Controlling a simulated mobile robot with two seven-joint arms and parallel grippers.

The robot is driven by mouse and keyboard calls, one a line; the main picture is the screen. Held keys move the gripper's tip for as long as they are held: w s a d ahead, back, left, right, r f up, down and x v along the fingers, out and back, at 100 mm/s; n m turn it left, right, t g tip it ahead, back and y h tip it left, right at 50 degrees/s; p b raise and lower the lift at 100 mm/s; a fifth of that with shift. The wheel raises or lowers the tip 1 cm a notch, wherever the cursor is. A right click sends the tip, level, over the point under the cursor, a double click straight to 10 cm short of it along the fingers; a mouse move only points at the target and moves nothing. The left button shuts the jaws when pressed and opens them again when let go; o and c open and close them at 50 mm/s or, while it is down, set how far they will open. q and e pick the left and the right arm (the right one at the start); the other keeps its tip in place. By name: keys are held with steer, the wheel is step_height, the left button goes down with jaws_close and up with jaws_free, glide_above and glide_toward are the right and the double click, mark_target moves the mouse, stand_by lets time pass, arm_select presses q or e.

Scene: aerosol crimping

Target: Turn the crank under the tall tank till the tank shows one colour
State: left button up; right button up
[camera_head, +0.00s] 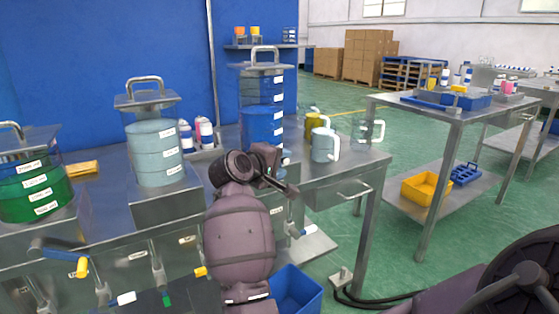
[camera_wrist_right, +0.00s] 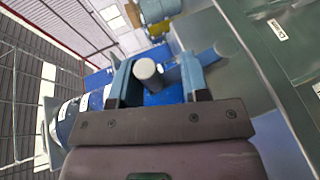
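The tall tank (camera_head: 262,125) stands at the right end of the left bench, with a metal handle on its lid. Its visible contents look blue with several white labels; slight shade differences cannot be told. It also shows at the left of the right wrist view (camera_wrist_right: 75,118). My right gripper (camera_head: 275,172) is in front of the bench just below this tank. In the right wrist view, its blue fingers (camera_wrist_right: 158,80) are apart. A pale round knob (camera_wrist_right: 148,70), seemingly the crank's handle, shows between them, with a gap visible on one side. My arm hides most of the crank. My left gripper is out of view.
Pale teal (camera_head: 156,150) and green (camera_head: 32,188) tanks stand further left. Several mugs (camera_head: 323,142) stand right of the tall tank. Taps and coloured handles (camera_head: 82,268) stick out along the bench front.

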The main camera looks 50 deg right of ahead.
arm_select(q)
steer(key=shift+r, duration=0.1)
arm_select(e)
steer(key=shift+r, duration=0.4)
steer(key=shift+w+a, duration=0.1)
